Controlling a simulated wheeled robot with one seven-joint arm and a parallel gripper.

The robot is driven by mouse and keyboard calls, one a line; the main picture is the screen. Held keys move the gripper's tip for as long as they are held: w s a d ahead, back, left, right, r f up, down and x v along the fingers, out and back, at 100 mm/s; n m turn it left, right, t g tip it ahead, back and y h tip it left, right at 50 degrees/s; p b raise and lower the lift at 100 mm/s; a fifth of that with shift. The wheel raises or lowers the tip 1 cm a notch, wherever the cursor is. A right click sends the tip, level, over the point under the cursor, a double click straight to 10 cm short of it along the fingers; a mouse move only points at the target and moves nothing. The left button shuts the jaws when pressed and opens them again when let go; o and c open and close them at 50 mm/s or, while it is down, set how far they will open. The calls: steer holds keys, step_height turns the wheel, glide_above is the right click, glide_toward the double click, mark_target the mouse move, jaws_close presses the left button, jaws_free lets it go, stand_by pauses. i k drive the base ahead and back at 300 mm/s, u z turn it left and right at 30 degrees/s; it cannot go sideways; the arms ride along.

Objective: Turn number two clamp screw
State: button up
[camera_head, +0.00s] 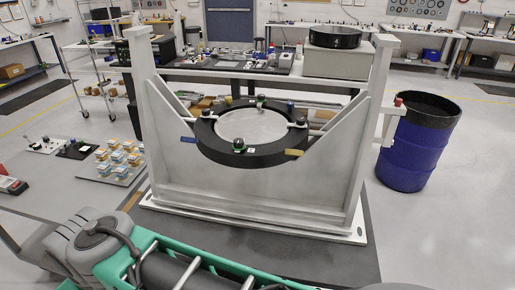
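The mirror fixture is a pale grey frame (250,185) with two tall posts, standing on a white base plate. A thick black ring (215,148) around a round light mirror (250,126) hangs between its sloped sides. Small clamp screws sit around the ring: a front one (239,145) with a green top, a back one (262,99), a left one (206,112) and a right one (301,121). No numbers are readable, so I cannot tell which is number two. My green and grey arm crosses the bottom foreground, in front of the fixture. My gripper is not in view.
A blue barrel (410,155) stands right of the fixture. A tray (112,170) of small blocks lies at the left. A workbench (235,70) and a grey box (338,63) with a black disc (335,37) are behind. Floor is clear at the right.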

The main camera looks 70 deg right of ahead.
mark_target(205, 113)
steer(key=k, duration=0.35)
steer(key=u, duration=1)
steer(key=i, duration=0.8)
steer(key=z, duration=2.9)
steer(key=i, duration=0.5)
steer(key=z, duration=0.2)
